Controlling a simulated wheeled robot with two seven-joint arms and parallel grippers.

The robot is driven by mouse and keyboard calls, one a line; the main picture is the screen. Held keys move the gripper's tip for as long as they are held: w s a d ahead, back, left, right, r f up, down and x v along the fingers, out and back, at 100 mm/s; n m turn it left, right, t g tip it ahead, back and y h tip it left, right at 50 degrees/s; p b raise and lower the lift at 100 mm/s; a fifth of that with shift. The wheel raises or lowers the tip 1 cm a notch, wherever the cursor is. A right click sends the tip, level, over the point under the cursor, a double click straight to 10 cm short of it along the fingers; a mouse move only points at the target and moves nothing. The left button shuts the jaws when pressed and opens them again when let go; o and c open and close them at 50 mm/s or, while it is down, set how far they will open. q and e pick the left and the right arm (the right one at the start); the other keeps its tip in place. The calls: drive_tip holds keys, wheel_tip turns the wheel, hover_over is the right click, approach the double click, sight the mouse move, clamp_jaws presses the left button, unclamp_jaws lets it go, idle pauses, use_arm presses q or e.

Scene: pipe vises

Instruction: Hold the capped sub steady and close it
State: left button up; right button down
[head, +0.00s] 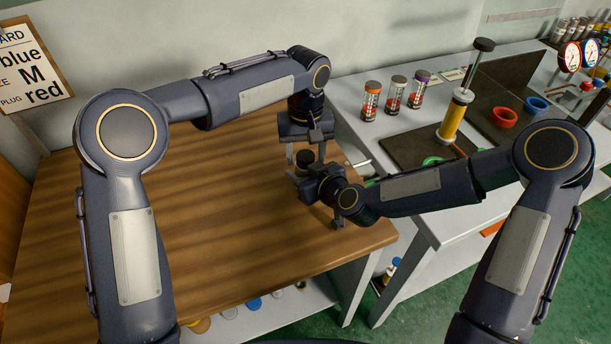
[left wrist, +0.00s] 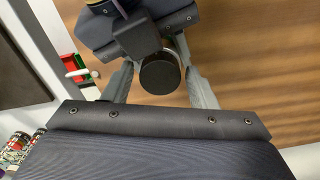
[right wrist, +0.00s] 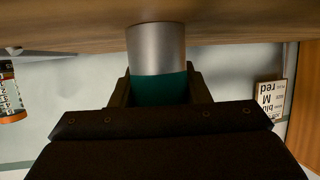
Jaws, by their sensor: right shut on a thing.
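The capped sub shows a black cap (head: 304,157) on the wooden table in the head view, partly hidden by my grippers. In the left wrist view the round black cap (left wrist: 160,75) sits between the fingers of my left gripper (left wrist: 160,88), which points down. There are gaps on both sides, so this gripper is open. My right gripper (right wrist: 159,90) is shut on the sub's body from the side.
The wooden table (head: 190,220) is otherwise clear. A grey bench (head: 350,110) on the right holds several labelled bottles (head: 396,92), a yellow upright tool (head: 454,115), and red (head: 503,118) and blue (head: 537,104) rings. A sign (head: 32,62) reading blue, M, red hangs at left.

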use_arm(q)
drive_tip(key=shift+o, duration=0.5)
drive_tip(key=shift+r, duration=2.3)
drive_tip(key=shift+c, duration=0.5)
drive_tip(key=shift+r+n, duration=1.7)
drive_tip(key=shift+r, duration=0.05)
drive_tip(key=shift+f, duration=4.05)
